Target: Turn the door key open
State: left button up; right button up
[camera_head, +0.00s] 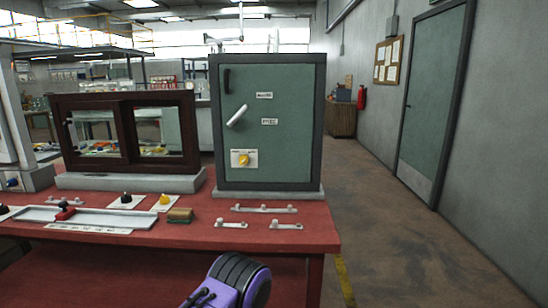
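A green door (290,140) in a dark grey frame stands upright on the red table and looks shut. A yellow key-like knob (244,160) sits on a white plate low on the door's left side. A white lever handle (237,116) is tilted above it, and a black pull handle (227,81) is near the top left. Two small labels are on the door. A purple and black part of one of my arms shows at the bottom centre, below the table edge and well apart from the door. I see no fingers of either gripper.
The red table (185,235) carries a brown sliding window frame (112,108) left of the door. White bar handles (264,209), a brown block (180,215), knobs and a slider rail lie along its front. Open floor (420,250) is at the right.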

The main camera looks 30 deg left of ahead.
aim_at(244, 159)
jog(key=u, duration=0.35)
jog(key=i, duration=0.8)
jog(key=u, duration=0.6)
